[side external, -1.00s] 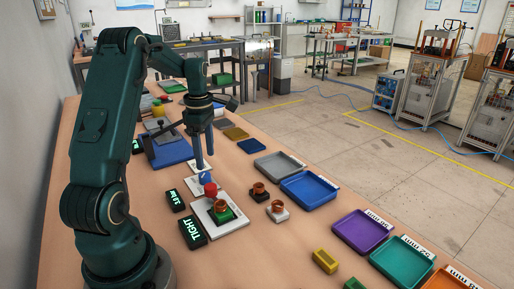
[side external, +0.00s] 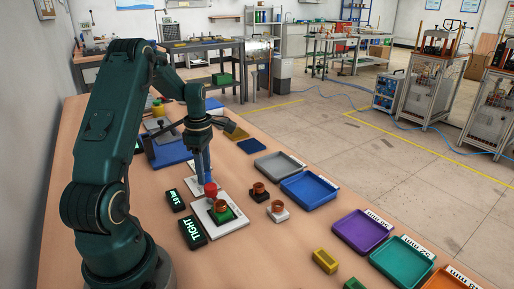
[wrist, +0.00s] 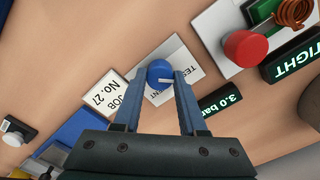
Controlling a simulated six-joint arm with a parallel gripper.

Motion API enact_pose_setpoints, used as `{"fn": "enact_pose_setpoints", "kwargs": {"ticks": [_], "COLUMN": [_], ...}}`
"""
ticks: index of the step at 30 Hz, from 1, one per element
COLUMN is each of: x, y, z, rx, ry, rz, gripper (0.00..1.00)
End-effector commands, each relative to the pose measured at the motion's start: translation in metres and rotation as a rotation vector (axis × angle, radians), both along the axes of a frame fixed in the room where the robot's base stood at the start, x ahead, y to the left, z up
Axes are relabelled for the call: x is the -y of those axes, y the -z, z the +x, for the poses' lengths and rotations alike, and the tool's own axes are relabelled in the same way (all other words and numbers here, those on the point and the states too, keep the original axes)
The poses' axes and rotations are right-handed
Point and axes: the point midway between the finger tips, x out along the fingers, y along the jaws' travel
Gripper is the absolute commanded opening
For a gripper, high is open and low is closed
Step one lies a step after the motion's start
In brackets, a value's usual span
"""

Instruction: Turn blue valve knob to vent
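The blue valve knob (wrist: 159,72) sits on a white plate (wrist: 186,58) marked TEST, with a second word ending in "ENT" partly covered. A white line on the knob points right, towards TEST. My gripper (wrist: 160,78) is open, with one finger on either side of the knob and the tips close to it; whether they touch it I cannot tell. In the side external view my gripper (side external: 205,180) points down over the plate beside the red button (side external: 210,189), and the knob is mostly hidden by the fingers.
A display (wrist: 221,97) reads 3.0 bar, and another (side external: 193,234) reads TIGHT. A copper coil on a green block (side external: 222,213) stands beside the red button. A "JOB No. 27" card (wrist: 103,93) lies left of the plate. Coloured trays (side external: 308,189) stand to the right.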

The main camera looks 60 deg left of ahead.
Motion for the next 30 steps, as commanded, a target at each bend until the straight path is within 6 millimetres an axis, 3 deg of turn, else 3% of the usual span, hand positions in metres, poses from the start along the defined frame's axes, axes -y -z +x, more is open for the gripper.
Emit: {"fn": "enact_pose_setpoints", "kwargs": {"ticks": [14, 30], "x": [-0.0003, -0.0005], "y": [-0.0003, 0.0000], "z": [0.0001, -0.0001], "rx": [-0.001, -0.001], "ry": [0.088, 0.555], "rz": [0.001, 0.002], "gripper": [0.00, 0.00]}}
